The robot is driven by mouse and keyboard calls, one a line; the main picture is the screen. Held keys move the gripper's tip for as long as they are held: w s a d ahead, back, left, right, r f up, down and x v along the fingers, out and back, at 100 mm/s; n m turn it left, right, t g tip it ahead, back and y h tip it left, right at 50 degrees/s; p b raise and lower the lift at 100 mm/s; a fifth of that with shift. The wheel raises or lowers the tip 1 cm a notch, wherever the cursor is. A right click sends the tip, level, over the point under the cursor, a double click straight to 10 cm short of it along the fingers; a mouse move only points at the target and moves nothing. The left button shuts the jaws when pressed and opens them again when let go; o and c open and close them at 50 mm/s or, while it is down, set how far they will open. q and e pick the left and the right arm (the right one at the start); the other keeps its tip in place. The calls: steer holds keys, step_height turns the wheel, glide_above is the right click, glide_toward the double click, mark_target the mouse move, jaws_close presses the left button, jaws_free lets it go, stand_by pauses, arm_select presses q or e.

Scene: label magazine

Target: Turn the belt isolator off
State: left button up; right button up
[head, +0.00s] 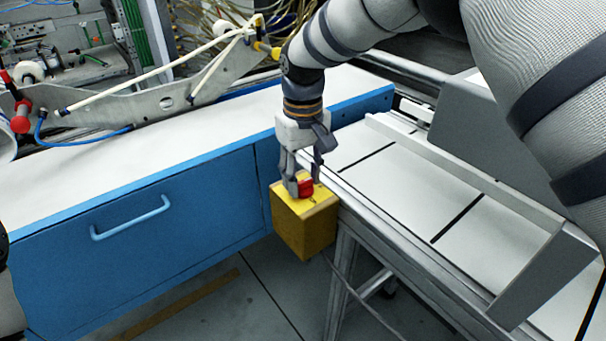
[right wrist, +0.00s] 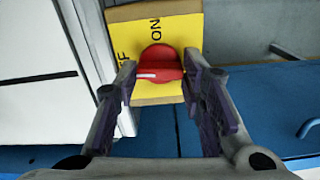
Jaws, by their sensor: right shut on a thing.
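The belt isolator is a yellow box (head: 304,228) at the near corner of the conveyor frame, with a red knob (head: 306,187) on its yellow top face. In the right wrist view the knob (right wrist: 162,63) carries a white mark pointing left. "ON" is printed above the knob, and a partly hidden label ending in "FF" is at its left. My right gripper (head: 303,184) reaches down from above and is shut on the red knob, one finger on each side. My left gripper is not in view.
A blue cabinet (head: 150,235) with a white top stands left of the isolator. The conveyor (head: 400,180) with its metal side rails runs to the right. A metal bracket (head: 170,90) with pale rods and a blue hose lies on the cabinet top. Floor shows below.

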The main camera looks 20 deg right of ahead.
mark_target(303, 181)
steer(key=shift+f+n, duration=0.1)
steer(key=shift+n, duration=0.5)
steer(key=o, duration=1.1)
steer(key=shift+o, duration=0.2)
step_height(303, 181, up, 12)
